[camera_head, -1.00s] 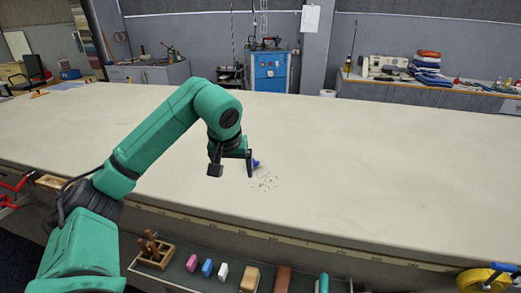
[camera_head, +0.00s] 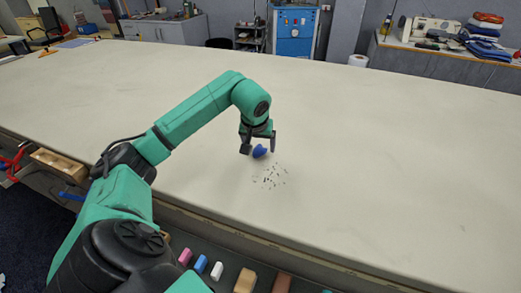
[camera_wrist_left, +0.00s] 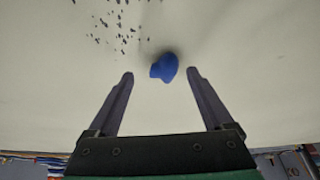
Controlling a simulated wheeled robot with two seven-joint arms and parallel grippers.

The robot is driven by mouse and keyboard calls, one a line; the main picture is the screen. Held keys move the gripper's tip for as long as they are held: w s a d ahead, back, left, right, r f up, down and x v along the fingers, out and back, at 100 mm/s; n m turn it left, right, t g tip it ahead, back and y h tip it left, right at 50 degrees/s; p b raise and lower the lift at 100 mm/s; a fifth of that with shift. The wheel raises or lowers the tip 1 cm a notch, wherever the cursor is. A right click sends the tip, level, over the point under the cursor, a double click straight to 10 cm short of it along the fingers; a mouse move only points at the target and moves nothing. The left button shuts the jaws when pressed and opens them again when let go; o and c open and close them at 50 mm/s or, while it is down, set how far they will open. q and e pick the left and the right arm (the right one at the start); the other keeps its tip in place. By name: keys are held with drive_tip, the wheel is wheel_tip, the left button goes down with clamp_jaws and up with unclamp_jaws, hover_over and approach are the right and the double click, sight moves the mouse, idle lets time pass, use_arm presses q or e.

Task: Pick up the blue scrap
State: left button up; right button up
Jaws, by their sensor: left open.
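The blue scrap (camera_head: 260,151) is a small crumpled piece lying on the pale cloth table (camera_head: 380,150). My left gripper (camera_head: 259,147) is just above it in the head view, with its fingers pointing down. In the left wrist view the blue scrap (camera_wrist_left: 164,68) sits just beyond the tips of the left gripper (camera_wrist_left: 160,74), in line with the gap between them. The fingers are open and apart, with nothing held. The right gripper is in neither view.
Small dark specks (camera_head: 272,177) lie scattered on the table right beside the scrap. A tray along the front edge holds a pink block (camera_head: 185,256), a blue block (camera_head: 201,264) and a white block (camera_head: 217,271). The tabletop is otherwise clear around the gripper.

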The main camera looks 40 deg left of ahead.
sight(259, 151)
use_arm(q)
drive_tip(key=x, duration=0.2)
drive_tip(key=p+x, duration=0.1)
drive_tip(key=x, duration=0.1)
drive_tip(key=shift+a+f, duration=0.1)
drive_tip(key=shift+a, duration=0.2)
clamp_jaws()
wheel_tip(259, 151, up, 20)
